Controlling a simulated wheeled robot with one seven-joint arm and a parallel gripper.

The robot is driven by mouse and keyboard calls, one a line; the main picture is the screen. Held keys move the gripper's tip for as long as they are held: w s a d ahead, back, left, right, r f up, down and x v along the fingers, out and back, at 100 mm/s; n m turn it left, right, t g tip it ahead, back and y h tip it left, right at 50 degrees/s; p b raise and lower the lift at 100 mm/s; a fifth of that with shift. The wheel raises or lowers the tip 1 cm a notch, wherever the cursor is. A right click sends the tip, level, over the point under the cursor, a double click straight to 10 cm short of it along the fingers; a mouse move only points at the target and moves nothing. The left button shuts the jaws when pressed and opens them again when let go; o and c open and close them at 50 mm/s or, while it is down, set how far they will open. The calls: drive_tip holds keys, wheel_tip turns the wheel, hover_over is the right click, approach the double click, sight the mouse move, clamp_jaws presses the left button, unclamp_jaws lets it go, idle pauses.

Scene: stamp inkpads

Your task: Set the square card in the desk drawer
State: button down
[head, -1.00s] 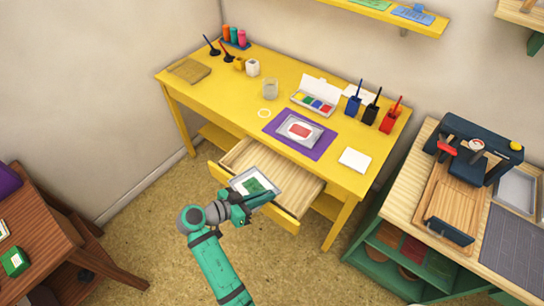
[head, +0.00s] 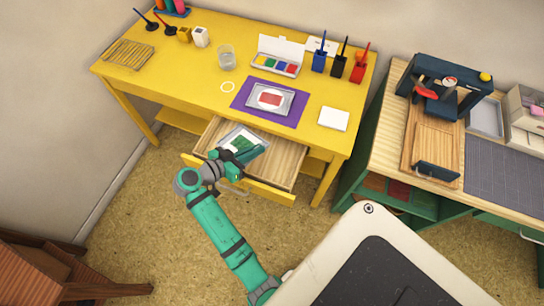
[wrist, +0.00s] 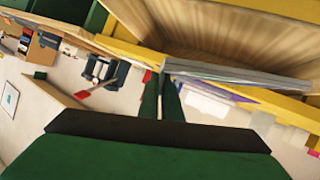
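The square card (head: 226,137), pale-bordered with a green picture, is held in my gripper (head: 246,155). In the head view it appears over the left back part of the open desk drawer (head: 284,163). My green fingers (wrist: 161,95) are close together at the card's near edge in the wrist view, where the card (wrist: 235,75) shows almost edge-on. The wooden drawer inside (wrist: 225,38) fills the top of that view. I cannot tell whether the card touches the drawer floor. My gripper hides part of the card and the drawer front.
The yellow desk (head: 190,75) bears a purple mat (head: 240,99) with a framed stamp piece, a paint box (head: 277,68), a glass (head: 226,58), pen cups and a white pad (head: 334,118). A wooden side bench (head: 388,130) stands to the right. The drawer's right part is bare.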

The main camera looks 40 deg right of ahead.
drive_tip(key=shift+s+d+f, duration=0.55)
drive_tip(key=shift+d+f, duration=0.35)
drive_tip(key=shift+f, duration=0.65)
drive_tip(key=shift+s+d+f, duration=0.5)
drive_tip(key=shift+d+f, duration=0.4)
drive_tip(key=shift+f, duration=0.7)
drive_tip(key=shift+s+d+f, duration=0.55)
drive_tip(key=shift+d+f, duration=0.35)
drive_tip(key=shift+f, duration=0.65)
drive_tip(key=shift+f, duration=0.15)
drive_tip(key=c, duration=2)
unclamp_jaws()
drive_tip(key=shift+a+r, duration=0.2)
drive_tip(key=shift+a, duration=0.05)
drive_tip(key=v, duration=1.1)
drive_tip(key=shift+a+r, duration=0.1)
drive_tip(key=shift+a, duration=0.15)
